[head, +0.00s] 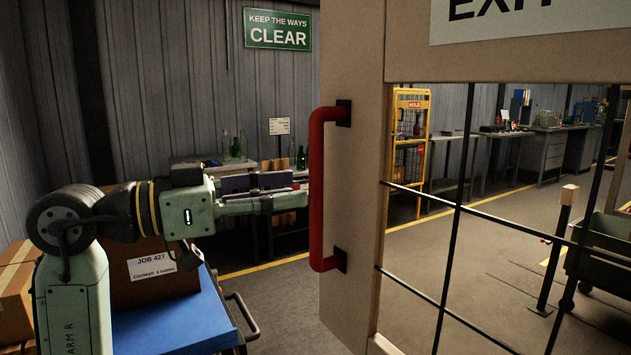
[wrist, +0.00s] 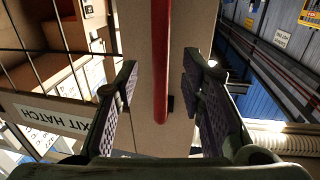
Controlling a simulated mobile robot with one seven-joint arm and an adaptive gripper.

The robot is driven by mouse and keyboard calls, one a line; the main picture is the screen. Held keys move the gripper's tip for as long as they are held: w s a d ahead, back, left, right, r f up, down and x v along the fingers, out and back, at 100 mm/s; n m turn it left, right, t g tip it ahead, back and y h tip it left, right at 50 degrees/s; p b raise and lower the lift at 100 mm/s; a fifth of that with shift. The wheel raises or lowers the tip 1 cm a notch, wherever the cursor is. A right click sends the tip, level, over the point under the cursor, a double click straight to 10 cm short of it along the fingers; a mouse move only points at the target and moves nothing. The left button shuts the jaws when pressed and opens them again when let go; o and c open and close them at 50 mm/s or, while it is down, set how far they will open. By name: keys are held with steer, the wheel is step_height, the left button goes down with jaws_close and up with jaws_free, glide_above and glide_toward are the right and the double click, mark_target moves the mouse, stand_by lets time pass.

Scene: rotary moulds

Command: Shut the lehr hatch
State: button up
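The hatch (head: 352,200) is a tan panel with a dark wire-grid window on the right side of the head view. Part of an exit sign shows at its top. A red upright bar handle (head: 318,190) is fixed to its near stile by dark mounts. My gripper (head: 298,189) is level with the handle's middle, just left of it, fingers pointing right. In the wrist view my gripper (wrist: 160,72) is open and empty, with the red handle (wrist: 160,60) in line between its fingers. I cannot tell whether the fingers reach around the bar. The hatch's hinge side is out of view.
A blue-topped cart (head: 185,320) with cardboard boxes (head: 160,275) stands below my arm. A bench with bottles (head: 235,160) is behind the gripper. Through the grid show a yellow rack (head: 410,140), a green trolley (head: 600,245) and open floor.

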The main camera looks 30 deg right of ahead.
steer(key=p+x, duration=0.1)
steer(key=x, duration=0.4)
steer(key=shift+d, duration=0.15)
steer(key=shift+c, duration=0.5)
jaws_close()
